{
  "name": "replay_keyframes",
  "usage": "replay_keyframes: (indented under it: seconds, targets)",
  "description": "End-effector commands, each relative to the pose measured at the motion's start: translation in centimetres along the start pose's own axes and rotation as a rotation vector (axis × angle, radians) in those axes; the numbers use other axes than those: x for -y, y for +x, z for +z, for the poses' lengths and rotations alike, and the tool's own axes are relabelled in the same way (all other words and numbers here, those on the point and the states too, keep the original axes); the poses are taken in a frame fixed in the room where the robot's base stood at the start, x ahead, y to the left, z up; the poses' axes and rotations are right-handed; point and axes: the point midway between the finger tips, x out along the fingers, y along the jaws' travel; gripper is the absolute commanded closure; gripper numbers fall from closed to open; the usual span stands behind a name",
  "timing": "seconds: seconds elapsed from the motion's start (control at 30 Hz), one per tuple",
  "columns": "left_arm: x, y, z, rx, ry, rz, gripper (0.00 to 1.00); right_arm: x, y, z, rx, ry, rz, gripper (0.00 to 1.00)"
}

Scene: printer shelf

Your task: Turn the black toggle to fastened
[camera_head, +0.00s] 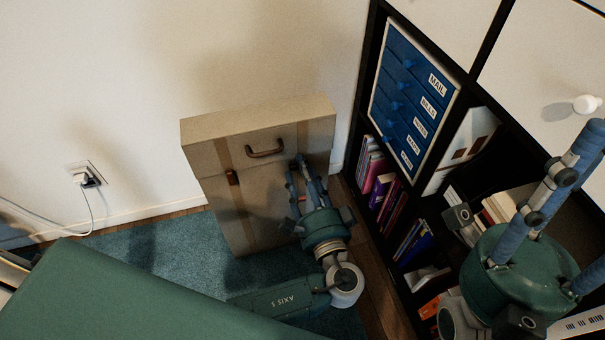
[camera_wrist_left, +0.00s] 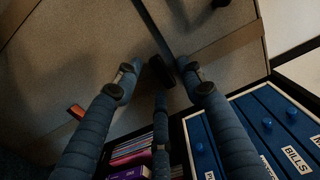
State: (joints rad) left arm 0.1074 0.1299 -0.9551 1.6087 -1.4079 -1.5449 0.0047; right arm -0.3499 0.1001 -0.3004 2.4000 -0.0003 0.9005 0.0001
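The beige case (camera_head: 228,205) stands upright against the wall, with a brown handle (camera_head: 265,153) and a reddish-brown clasp (camera_head: 232,177) on its left strap. My left gripper (camera_head: 305,178) is at the front of its right strap, hiding that part in the head view. In the left wrist view, a small dark piece, apparently the black toggle (camera_wrist_left: 161,71), lies between the spread fingertips near a dark seam. Contact and the toggle's turn cannot be told. The red clasp (camera_wrist_left: 76,111) shows beside the left finger. My right gripper (camera_head: 568,215) is open and empty, before the shelf.
A black shelf (camera_head: 365,85) stands close on the right, with blue labelled drawers (camera_head: 405,95), books (camera_head: 383,190) and a white binder (camera_head: 465,150). A wall socket with a plug (camera_head: 85,178) is at left. Teal carpet (camera_head: 160,245) lies clear left of the case.

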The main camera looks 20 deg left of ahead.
Motion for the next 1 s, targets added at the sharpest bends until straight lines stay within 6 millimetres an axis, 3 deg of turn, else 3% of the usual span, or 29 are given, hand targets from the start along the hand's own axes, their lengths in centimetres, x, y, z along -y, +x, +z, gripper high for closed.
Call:
replay_keyframes:
  seconds: [0.07,0.23,0.27,0.57,0.83,1.0]
  targets:
    - [0.0,0.0,0.0,0.0,0.0,0.0,0.64,0.0,0.0,0.0,0.0,0.0,0.0,0.6]
    - [0.0,0.0,0.0,0.0,0.0,0.0,0.98,0.0,0.0,0.0,0.001,0.0,0.0,0.6]
    - [0.0,0.0,0.0,0.0,0.0,0.001,1.0,0.0,0.0,0.0,0.001,0.0,0.0,0.6]
    - [0.1,-0.1,0.0,0.0,0.014,0.002,1.0,0.0,0.3,0.0,0.001,0.0,0.0,0.6]
    - [0.3,-0.1,0.0,0.0,0.089,0.004,1.0,0.0,1.7,-0.1,0.009,-0.001,0.0,0.6]
    - [0.5,-0.1,0.1,0.0,0.168,0.003,1.0,-0.7,1.2,7.3,0.332,-0.022,0.007,0.6]
